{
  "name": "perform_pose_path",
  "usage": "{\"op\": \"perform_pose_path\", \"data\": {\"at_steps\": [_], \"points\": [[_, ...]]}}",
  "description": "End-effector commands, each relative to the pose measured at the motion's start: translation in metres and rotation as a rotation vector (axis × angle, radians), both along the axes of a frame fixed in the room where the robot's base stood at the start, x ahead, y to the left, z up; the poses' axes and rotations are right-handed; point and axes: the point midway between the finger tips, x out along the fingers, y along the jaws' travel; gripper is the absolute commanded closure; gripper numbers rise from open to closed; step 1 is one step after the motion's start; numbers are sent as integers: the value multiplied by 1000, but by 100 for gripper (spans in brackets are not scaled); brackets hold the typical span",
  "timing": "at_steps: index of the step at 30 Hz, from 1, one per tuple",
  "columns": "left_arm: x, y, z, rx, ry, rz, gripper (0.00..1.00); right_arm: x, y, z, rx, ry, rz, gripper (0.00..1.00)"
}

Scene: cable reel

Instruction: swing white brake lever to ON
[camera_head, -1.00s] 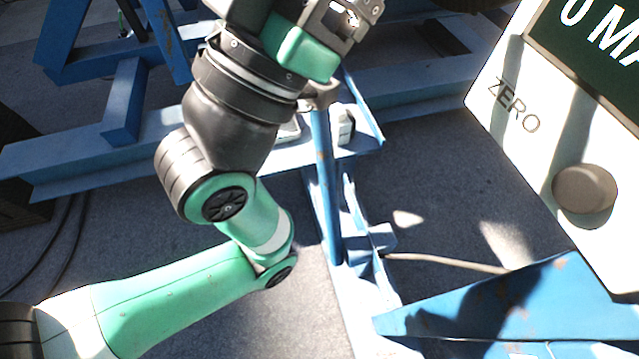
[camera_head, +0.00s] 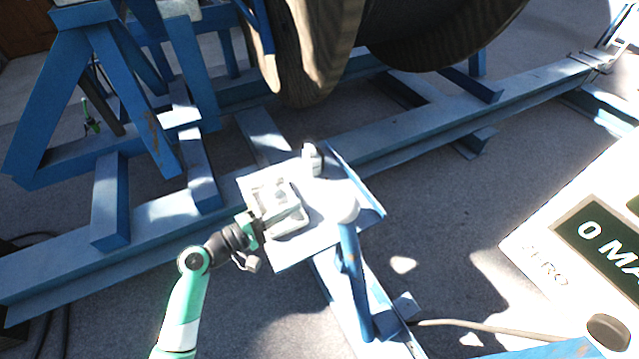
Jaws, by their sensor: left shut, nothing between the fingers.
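I cannot make out with certainty a white brake lever or an ON mark. My left gripper (camera_head: 258,226) reaches up from the lower left. It is shut and empty, at the left edge of a pale blue plate (camera_head: 320,230). Its tips are beside or over a white frame-like part (camera_head: 274,204) on that plate; I cannot tell whether they touch. A small white upright piece (camera_head: 312,160) stands at the plate's back. A white rounded top (camera_head: 336,200) sits on a blue post (camera_head: 352,275). My right gripper is out of view.
A large wooden reel (camera_head: 310,50) stands at the back on blue beams (camera_head: 400,125). A blue A-frame (camera_head: 95,90) is at the left.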

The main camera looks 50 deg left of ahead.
Motion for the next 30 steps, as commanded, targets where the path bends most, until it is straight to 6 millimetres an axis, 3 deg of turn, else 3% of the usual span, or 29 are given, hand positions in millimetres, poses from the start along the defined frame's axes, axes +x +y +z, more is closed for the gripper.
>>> {"op": "perform_pose_path", "data": {"at_steps": [3,14,20,30], "points": [[-7,2,-7,-64,6,10,100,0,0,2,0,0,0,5],[-2,1,-7,-60,6,7,100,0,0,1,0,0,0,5],[26,-2,-8,-58,4,4,100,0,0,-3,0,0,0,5],[97,-8,-11,-57,4,4,100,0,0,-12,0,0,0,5]]}}
